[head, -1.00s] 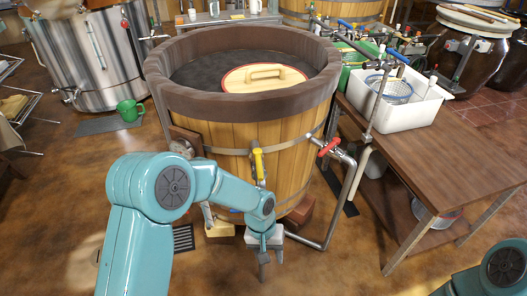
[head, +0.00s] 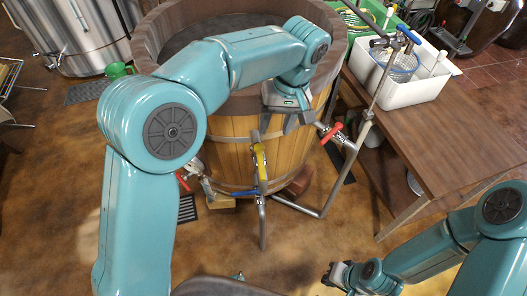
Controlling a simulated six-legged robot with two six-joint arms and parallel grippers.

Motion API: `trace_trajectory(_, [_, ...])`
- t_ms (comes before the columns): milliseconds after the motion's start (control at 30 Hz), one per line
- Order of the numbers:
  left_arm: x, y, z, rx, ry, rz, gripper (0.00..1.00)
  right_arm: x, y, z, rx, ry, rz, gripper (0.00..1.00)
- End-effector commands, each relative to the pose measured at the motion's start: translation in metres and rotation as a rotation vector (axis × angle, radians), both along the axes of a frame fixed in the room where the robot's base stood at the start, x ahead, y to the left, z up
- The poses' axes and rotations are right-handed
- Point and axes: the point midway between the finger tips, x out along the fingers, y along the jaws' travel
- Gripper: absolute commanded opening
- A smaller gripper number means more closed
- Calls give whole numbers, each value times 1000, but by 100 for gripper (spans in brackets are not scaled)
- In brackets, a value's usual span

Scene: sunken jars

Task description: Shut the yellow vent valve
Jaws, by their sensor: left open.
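The yellow vent valve (head: 260,161) is in the middle of the head view, in front of the wooden tub. Its yellow handle stands roughly upright, along the line of its pipe. My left gripper (head: 286,121) is open and empty, pointing down in front of the tub wall. In the picture it is just above and right of the yellow handle, and no contact shows. My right gripper (head: 333,274) is low in the picture, far from the valve. It is small and dark there, and its opening is unclear.
The wooden tub (head: 225,150) is partly hidden by my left arm. A red valve handle (head: 331,133) sits right of the yellow one, and a blue handle (head: 246,190) lies below it. A wooden table (head: 440,135) with a white basin (head: 420,85) stands on the right.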

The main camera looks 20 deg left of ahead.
Motion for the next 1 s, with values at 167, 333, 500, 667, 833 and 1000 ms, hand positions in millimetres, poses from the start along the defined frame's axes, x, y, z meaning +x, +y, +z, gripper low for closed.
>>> trace_trajectory(167, [-6,1,-13,6,3,3,47,0,0,-2,0,0,-1,0])
trace_trajectory(333, [-12,6,-49,6,4,2,47,0,0,-4,0,0,-1,0])
trace_trajectory(500, [-16,13,-90,5,5,2,47,0,0,-3,0,0,0,0])
trace_trajectory(667, [-17,19,-123,5,4,1,47,0,0,-2,0,0,-1,0])
trace_trajectory(833, [-17,23,-147,4,3,1,47,0,0,-1,0,0,0,0])
trace_trajectory(1000, [-17,25,-157,3,1,1,47,0,0,-1,0,0,0,0])
